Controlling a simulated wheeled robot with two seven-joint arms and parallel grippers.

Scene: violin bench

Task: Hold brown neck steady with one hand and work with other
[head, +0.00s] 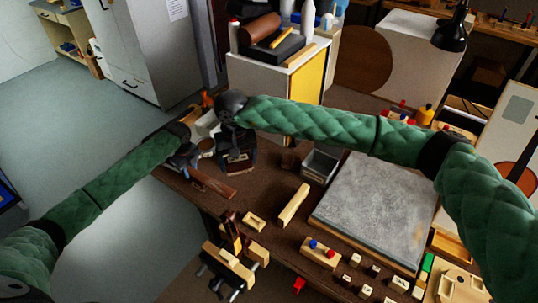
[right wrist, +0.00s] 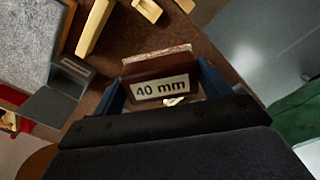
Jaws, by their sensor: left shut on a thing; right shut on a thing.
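The brown neck (head: 212,184) is a long dark-brown piece at the left edge of the bench. Its far end runs up to my left gripper (head: 187,158), which is shut; the contact itself is hidden by the gripper. My right gripper (head: 238,160) is just to the right of it, pointing down over the bench. In the right wrist view my right gripper (right wrist: 162,82) is shut on a brown block (right wrist: 150,66) with a pale label reading "40 mm" (right wrist: 160,88). The block sits between the two blue fingers.
A grey slab (head: 375,210) covers the right of the bench, with a grey open box (head: 320,165) beside it. Pale wooden pieces (head: 294,205) lie in front. A clamp (head: 230,265) stands at the front edge. Several small blocks (head: 372,271) line the slab's front.

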